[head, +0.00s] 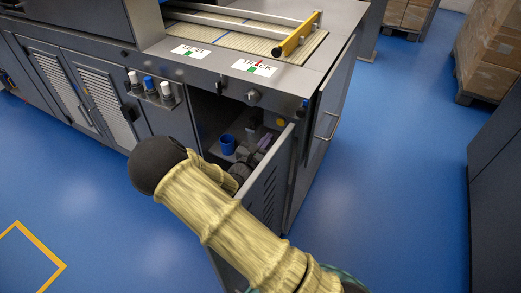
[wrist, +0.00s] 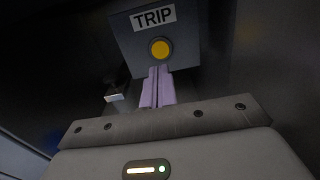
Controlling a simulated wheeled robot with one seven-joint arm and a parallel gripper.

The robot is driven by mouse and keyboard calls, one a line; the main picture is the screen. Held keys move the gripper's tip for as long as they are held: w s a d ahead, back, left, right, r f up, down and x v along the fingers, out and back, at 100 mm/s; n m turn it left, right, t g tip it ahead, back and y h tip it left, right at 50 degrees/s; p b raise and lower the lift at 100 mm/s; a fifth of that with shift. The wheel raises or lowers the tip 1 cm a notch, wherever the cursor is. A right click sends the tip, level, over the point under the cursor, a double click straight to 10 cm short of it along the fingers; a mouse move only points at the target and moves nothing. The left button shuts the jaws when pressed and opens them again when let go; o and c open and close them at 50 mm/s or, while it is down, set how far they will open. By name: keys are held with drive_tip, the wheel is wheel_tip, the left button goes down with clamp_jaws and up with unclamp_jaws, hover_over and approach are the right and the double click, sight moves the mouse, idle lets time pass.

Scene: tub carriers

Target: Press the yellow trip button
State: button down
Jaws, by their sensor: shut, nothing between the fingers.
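The yellow trip button (wrist: 160,49) is a round button on a grey box (wrist: 134,48) below a white TRIP label (wrist: 154,17) in the wrist view. My gripper (wrist: 157,70) has its two purple fingers shut together and empty. The fingertips show just below the button in that view; I cannot tell whether they touch the box. In the head view, my gripper (head: 266,141) reaches inside the open cabinet compartment.
The open louvred door (head: 271,183) stands close to the right of my arm. A blue cup (head: 228,144) sits inside the compartment, left of my gripper. Blue floor (head: 400,190) is clear to the right.

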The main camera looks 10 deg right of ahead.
sight(280, 123)
drive_tip(key=x, duration=0.6)
drive_tip(key=shift+w+d+b, duration=0.2)
drive_tip(key=shift+w+b, duration=0.1)
drive_tip(key=shift+b, duration=0.1)
drive_tip(key=shift+a, duration=0.15)
